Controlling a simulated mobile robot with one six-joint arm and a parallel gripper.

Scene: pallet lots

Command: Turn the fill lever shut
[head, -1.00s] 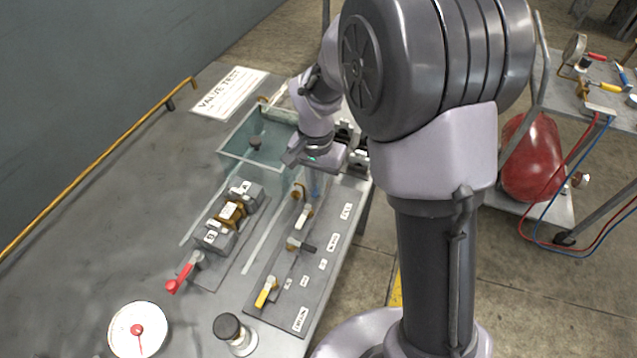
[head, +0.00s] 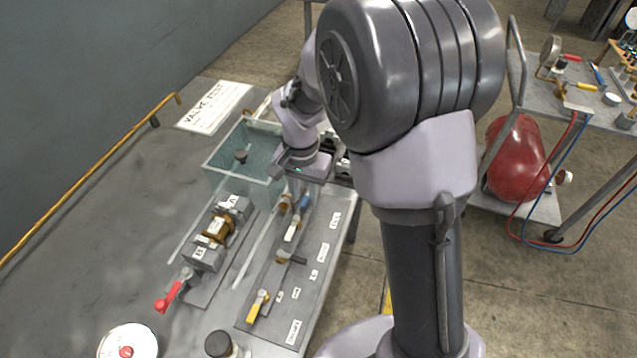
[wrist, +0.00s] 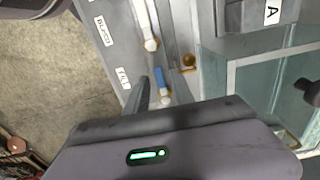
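The fill lever (wrist: 160,80) has a blue handle and lies beside the FILL label (wrist: 122,78) in the wrist view. In the head view the blue handle (head: 304,203) shows just below my gripper (head: 297,186), at the far end of the valve panel (head: 318,275). In the wrist view a grey finger (wrist: 143,95) of my gripper stands just left of the handle, with a narrow gap apparently between them. The finger spacing is not clear, as the gripper body hides part of it. No grip on the lever shows.
A white lever (head: 291,231), a black lever (head: 291,257) and a yellow lever (head: 257,306) follow along the panel. A glass tank (head: 215,172) stands left of my gripper. A clamped valve with a red lever (head: 175,290) lies left of the panel.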

